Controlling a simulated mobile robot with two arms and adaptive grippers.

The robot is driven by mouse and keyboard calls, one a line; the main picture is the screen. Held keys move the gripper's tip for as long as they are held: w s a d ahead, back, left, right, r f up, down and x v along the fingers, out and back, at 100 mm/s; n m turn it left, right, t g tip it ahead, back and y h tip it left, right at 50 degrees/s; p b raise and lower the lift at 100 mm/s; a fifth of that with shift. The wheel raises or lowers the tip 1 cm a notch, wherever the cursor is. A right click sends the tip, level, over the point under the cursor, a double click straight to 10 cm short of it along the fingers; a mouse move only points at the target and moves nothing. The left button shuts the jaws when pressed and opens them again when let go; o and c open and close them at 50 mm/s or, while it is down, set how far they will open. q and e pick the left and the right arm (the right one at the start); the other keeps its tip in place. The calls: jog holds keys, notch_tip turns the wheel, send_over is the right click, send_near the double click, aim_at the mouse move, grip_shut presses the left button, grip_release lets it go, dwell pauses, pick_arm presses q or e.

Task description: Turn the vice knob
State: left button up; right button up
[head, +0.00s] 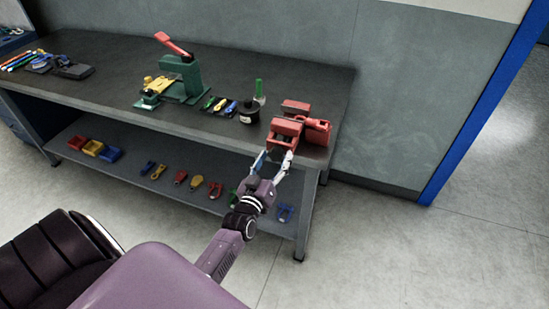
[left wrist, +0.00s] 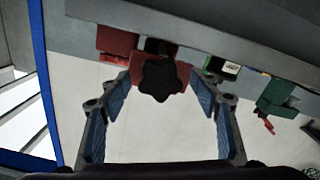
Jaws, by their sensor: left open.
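The red vice (head: 318,131) is mounted at the near right corner of the dark workbench. In the left wrist view its black star-shaped knob (left wrist: 158,78) faces the camera, in front of the vice's red body (left wrist: 118,44). In the head view I cannot make out the knob. My left gripper (head: 272,161) is open in front of the vice, just off the bench edge. In the left wrist view, the blue-padded fingers of my left gripper (left wrist: 161,90) stand on either side of the knob, apart from it, with nothing held. My right gripper is not in view.
The workbench (head: 110,110) also carries a green press (head: 182,80) with a red lever, a black spool (head: 249,112) and a green bottle (head: 259,92). Small tools and bins lie on the lower shelf (head: 130,170). The floor right of the bench is clear.

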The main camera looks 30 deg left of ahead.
pick_arm(q)
jog(key=c, duration=1.1)
jog(key=shift+c, duration=0.2)
jog(key=shift+m, duration=0.3)
